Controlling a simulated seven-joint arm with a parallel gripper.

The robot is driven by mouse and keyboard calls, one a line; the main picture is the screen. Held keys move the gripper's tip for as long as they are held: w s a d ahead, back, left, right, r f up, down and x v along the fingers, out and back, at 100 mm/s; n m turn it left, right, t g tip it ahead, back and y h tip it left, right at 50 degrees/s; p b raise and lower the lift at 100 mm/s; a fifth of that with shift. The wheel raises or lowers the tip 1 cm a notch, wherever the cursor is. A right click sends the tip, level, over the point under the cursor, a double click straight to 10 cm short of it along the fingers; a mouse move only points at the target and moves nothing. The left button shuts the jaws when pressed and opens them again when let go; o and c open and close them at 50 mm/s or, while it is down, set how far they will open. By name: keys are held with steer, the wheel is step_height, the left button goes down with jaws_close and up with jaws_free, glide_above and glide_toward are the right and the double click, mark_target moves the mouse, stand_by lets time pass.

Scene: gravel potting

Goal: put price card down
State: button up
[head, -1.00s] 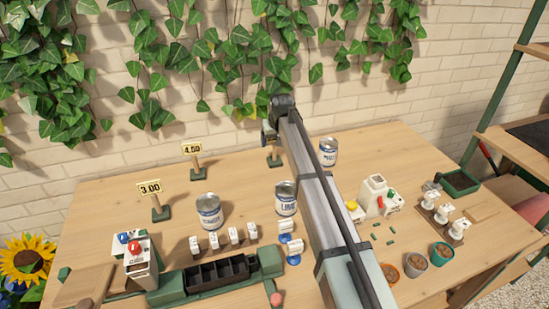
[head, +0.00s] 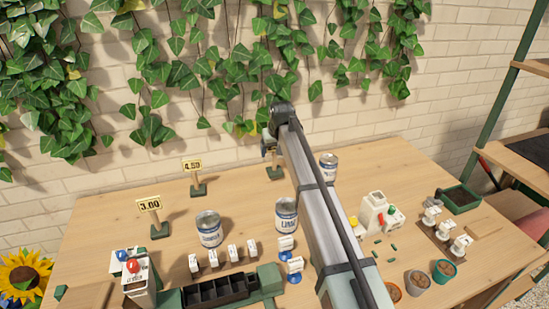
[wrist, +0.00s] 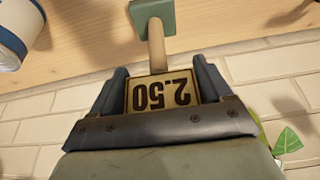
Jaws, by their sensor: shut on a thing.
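The price card (wrist: 162,94) reads 2.50, upside down in the wrist view. My gripper (wrist: 160,86) is shut on it, with one dark finger at each side. A wooden post (wrist: 156,45) runs from the card to a green base (wrist: 153,14). In the head view the green base (head: 275,173) is at the back of the table, apparently on the wood; exact contact is hard to tell. My arm hides most of the card and gripper there.
Price stands reading 4.50 (head: 193,166) and 3.00 (head: 150,205) stand to the left. Cans (head: 208,229) (head: 286,216) (head: 328,167) stand nearby. The brick wall (head: 230,150) with hanging ivy is close behind. Bare wood lies between the 4.50 stand and the green base.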

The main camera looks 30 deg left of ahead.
step_height(320, 180, up, 6)
steer(key=shift+f, duration=0.15)
steer(key=s+d+m+t+h, duration=0.1)
steer(key=d+m, duration=0.1)
steer(key=d, duration=1.4)
steer(key=s+d+m, duration=0.2)
steer(key=d, duration=1.3)
step_height(320, 180, down, 9)
steer(key=shift+r, duration=0.2)
steer(key=shift+w, duration=0.1)
steer(key=o, duration=1.5)
steer(key=shift+f, duration=0.1)
steer(key=v, duration=1.2)
steer(key=shift+a, duration=0.1)
